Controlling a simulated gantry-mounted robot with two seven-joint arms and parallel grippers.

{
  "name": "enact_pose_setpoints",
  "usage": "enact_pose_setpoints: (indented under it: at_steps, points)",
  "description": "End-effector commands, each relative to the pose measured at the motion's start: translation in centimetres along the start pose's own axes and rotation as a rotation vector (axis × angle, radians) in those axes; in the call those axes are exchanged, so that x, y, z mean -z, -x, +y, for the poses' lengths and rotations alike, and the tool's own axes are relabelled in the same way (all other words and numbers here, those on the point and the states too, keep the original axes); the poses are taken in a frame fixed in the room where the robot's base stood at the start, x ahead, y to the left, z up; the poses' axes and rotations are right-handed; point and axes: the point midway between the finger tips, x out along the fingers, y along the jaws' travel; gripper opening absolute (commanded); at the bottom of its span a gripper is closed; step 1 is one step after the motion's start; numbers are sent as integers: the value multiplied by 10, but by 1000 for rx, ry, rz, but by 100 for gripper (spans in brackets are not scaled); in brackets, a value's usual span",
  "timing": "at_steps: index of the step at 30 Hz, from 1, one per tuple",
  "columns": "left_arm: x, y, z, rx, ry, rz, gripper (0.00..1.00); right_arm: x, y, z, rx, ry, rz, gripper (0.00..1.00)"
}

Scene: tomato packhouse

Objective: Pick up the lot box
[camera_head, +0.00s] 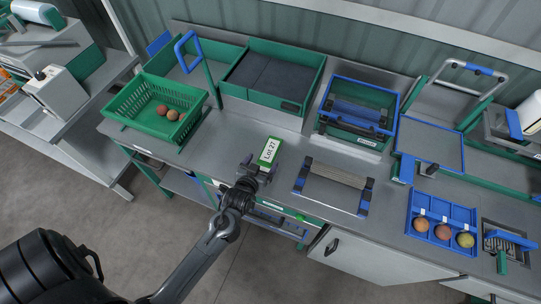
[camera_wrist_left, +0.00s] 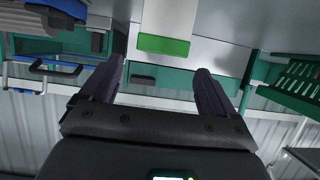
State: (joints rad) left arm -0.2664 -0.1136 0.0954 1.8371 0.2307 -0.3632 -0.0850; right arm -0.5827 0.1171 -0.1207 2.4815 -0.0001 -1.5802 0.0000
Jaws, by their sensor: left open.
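The lot box (camera_head: 269,150) is a small green and white box with "Lot 27" on its label. It stands on the grey bench near the front edge, in the middle of the head view. My left gripper (camera_head: 256,170) is open and empty, just in front of the box. In the left wrist view, the box (camera_wrist_left: 164,44) shows its green and white faces beyond and between the two spread fingers of my left gripper (camera_wrist_left: 157,68). My right gripper is not in view.
A green basket with fruit (camera_head: 134,104) stands to the left. Behind are a green tray (camera_head: 262,99) and a blue-rimmed green crate (camera_head: 350,136). A rack with blue ends (camera_head: 332,198) lies to the right of the box, and a blue sorting tray (camera_head: 443,212) with fruit farther right.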

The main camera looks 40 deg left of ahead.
Motion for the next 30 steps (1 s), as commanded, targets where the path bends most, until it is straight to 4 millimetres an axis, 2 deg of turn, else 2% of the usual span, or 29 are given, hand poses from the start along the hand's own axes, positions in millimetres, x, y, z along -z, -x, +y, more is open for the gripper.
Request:
enact_pose_setpoints:
  at_steps: [3, 11, 21, 30]
  points:
    - [0, -14, 1, -1, -1, 0, 89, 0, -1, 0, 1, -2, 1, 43]
    - [0, -28, 0, 0, -2, -1, 89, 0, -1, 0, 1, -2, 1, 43]
    - [-2, -67, 2, -2, 0, -1, 89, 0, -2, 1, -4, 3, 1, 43]
    - [-2, -72, 1, -1, 0, -2, 89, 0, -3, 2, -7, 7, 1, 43]
